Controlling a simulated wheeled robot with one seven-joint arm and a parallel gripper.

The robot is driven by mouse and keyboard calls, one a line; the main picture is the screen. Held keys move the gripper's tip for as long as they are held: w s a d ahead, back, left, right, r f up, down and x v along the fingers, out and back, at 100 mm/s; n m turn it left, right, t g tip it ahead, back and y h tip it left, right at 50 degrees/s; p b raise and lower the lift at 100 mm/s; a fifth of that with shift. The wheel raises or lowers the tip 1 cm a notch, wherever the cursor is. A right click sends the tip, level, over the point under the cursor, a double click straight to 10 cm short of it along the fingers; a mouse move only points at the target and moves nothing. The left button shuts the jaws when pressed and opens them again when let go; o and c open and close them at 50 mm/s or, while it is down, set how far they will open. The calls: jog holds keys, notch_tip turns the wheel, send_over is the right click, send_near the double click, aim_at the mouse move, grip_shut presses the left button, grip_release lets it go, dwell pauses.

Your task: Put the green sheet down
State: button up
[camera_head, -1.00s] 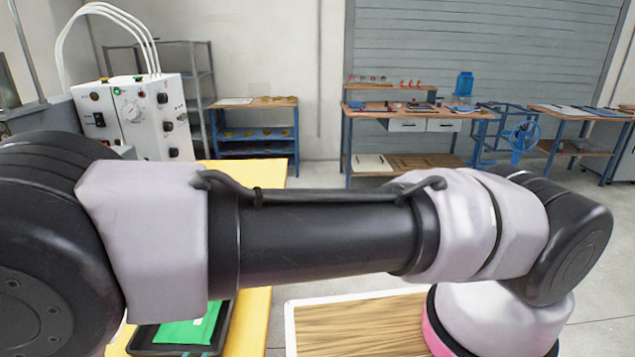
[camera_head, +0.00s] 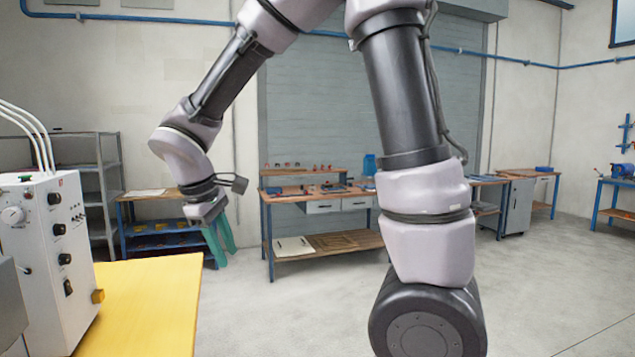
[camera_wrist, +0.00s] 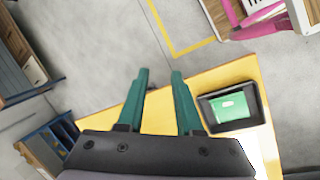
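The green sheet (camera_wrist: 231,105) lies in a black tray (camera_wrist: 256,121) on the yellow tabletop (camera_wrist: 210,82), at the right of the wrist view. The sheet and tray do not show in the head view now. My gripper (camera_wrist: 158,72) has two teal fingers spread well apart, with nothing between them. In the wrist view the sheet lies to the right of the fingers, apart from them. In the head view my gripper (camera_head: 223,248) hangs beyond the yellow tabletop's right edge, its fingers pointing down.
A white control box (camera_head: 40,260) with knobs stands on the left beside the yellow tabletop, whose shown part is bare. A blue-legged bench (camera_head: 165,210) and a workbench (camera_head: 320,196) stand at the back. The grey floor (camera_head: 270,310) is open on the right.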

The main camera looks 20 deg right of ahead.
jog(key=s+d+r+m+t+y, duration=0.2)
jog(key=s+d+r+m, duration=0.2)
jog(key=d+r+m, duration=0.3)
jog(key=s+d+r+m+t+y, duration=0.3)
jog(key=d+r+m, duration=0.4)
jog(key=d, duration=0.3)
jog(key=shift+s+r, duration=0.5)
jog(key=shift+s, duration=0.3)
